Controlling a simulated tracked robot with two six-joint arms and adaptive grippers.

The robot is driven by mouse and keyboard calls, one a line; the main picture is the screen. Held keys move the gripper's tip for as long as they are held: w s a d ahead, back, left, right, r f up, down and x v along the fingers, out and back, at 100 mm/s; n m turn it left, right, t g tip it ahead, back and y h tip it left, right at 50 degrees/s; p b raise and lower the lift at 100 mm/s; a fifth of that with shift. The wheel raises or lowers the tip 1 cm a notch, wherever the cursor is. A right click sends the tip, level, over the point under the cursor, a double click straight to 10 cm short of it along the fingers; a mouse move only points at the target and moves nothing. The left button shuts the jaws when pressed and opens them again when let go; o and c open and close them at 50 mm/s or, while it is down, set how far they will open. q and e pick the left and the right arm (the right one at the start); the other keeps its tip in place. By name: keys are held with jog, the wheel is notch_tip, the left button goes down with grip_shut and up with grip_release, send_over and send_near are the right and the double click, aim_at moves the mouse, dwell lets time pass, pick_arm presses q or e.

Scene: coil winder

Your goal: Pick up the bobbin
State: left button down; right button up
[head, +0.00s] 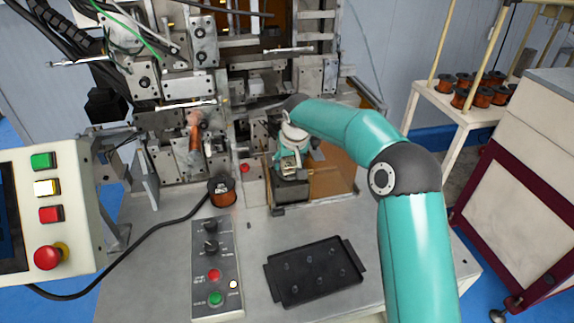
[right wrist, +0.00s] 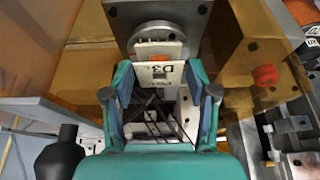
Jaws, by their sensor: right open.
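A copper-wound bobbin (head: 222,191) with a dark top stands upright on the grey machine table, left of my right gripper and clearly apart from it. My right gripper (head: 290,163) is at the machine, over a dark block (head: 291,190). In the right wrist view my right gripper (right wrist: 160,82) is open, with its two teal fingers on either side of a pale plate (right wrist: 161,70) marked "D3". Behind the plate is a round grey part. I cannot tell whether the fingers touch the plate. My left gripper is not in view.
A black tray (head: 315,272) with small pegs lies at the table front. A control box (head: 216,270) with knobs and buttons stands left of it. A button panel (head: 48,205) is at far left. Several copper bobbins (head: 461,98) stand on a shelf (head: 440,103) at right.

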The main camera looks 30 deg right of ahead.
jog(key=c, duration=0.6)
jog(key=shift+r, duration=0.15)
notch_tip(320, 180, up, 10)
jog(key=shift+f, duration=0.2)
dwell(0.4)
